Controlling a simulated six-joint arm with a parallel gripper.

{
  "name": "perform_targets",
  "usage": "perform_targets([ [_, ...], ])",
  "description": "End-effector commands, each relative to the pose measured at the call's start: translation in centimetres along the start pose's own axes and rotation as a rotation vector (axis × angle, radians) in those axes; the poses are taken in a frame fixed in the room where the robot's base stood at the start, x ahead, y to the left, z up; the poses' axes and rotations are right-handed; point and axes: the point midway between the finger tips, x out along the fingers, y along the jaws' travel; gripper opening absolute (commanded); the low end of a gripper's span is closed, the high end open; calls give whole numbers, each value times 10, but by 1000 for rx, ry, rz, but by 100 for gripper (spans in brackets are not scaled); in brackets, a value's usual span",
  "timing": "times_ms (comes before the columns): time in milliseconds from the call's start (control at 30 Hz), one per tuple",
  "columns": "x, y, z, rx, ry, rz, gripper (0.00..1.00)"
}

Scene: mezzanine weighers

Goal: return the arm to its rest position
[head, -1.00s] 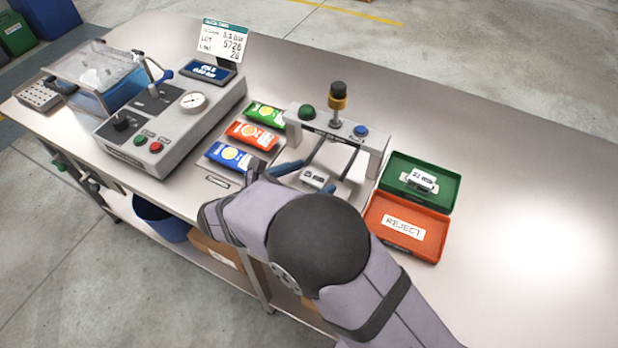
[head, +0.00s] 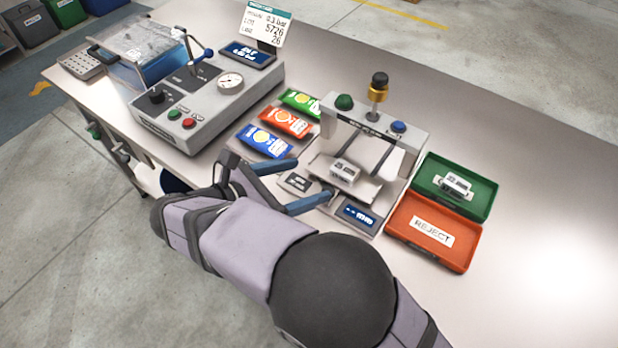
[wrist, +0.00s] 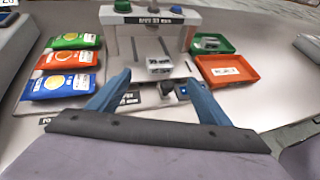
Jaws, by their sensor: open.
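My gripper (head: 292,186) is open and empty, with its two blue fingers apart. That block (head: 345,169) also shows in the head view, apart from the fingers.
Green, orange and blue packets (head: 264,141) lie left of the weigher. A green tray (head: 478,205) holding a white block and an orange reject tray (head: 459,258) lie right. A grey machine (head: 205,118) stands at left. The bench's right side is clear.

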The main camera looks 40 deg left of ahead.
Motion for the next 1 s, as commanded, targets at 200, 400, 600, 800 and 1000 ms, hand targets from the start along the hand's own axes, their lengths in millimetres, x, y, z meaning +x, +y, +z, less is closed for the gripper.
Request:
perform_targets([
  [200,-1,0,0,0,0,0,72],
  [400,-1,0,0,1,0,0,72],
  [600,18,-12,8,47,35,-51,72],
  [800,78,-68,27,243,165,-241,72],
  [1000,132,-162,38,609,327,-535,72],
])
